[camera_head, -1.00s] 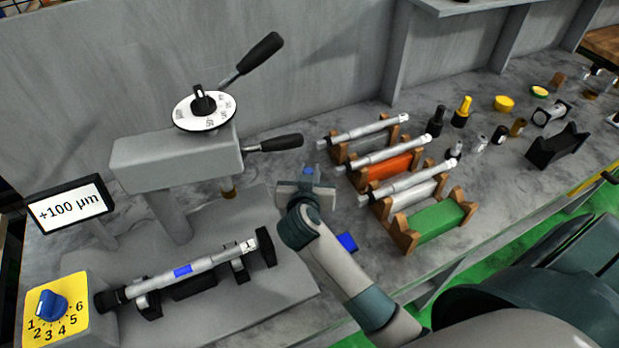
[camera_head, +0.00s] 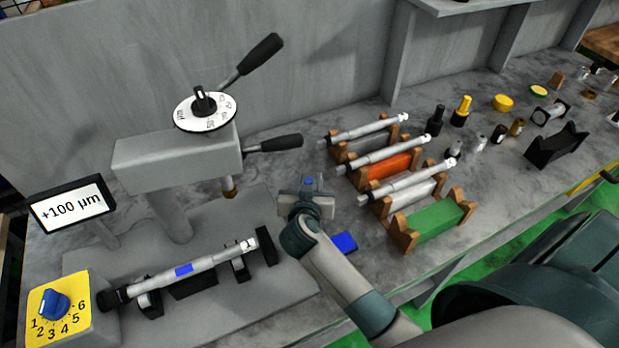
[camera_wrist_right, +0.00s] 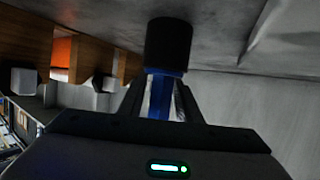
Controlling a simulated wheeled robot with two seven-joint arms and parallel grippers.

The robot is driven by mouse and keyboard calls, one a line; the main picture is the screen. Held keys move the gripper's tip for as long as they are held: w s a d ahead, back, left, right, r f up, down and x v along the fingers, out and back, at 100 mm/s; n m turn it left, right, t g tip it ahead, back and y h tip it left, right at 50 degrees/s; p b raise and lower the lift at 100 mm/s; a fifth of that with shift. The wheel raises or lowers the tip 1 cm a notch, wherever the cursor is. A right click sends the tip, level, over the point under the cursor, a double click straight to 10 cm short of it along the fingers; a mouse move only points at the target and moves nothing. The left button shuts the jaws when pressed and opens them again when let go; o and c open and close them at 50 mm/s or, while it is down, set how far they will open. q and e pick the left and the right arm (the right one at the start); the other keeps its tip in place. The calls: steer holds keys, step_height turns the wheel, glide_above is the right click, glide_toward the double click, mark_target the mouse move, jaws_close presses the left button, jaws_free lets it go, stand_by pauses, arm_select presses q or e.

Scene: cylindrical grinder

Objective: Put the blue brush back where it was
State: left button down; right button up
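The blue brush (camera_wrist_right: 161,90) is between the fingers of my right gripper (camera_wrist_right: 160,100) in the right wrist view. Its blue body shows between the two fingers, and its thick black end points away from the gripper toward the grey bench surface. In the head view my right gripper (camera_head: 308,197) is above the bench, between the grinder and the rack of cylinders. Only a small blue spot (camera_head: 308,181) shows at it there; the rest is hidden. I cannot tell whether the black end touches the bench. My left gripper is not in view.
The grinder (camera_head: 175,160) with a mounted cylinder (camera_head: 205,264) stands on the left. Wooden racks (camera_head: 405,235) with metal cylinders are to the right. A blue block (camera_head: 344,243) lies near the bench's front edge. Small bottles (camera_head: 461,112) stand farther right.

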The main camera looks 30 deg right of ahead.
stand_by(0.4)
steer(key=shift+r, duration=0.25)
steer(key=shift+s+a+r+b, duration=0.1)
steer(key=shift+r+b, duration=0.15)
steer(key=shift+b, duration=0.1)
steer(key=v, duration=1.1)
steer(key=shift+s+a+b, duration=0.2)
steer(key=shift+s+b, duration=0.1)
steer(key=shift+b, duration=0.05)
steer(key=shift+s, duration=0.1)
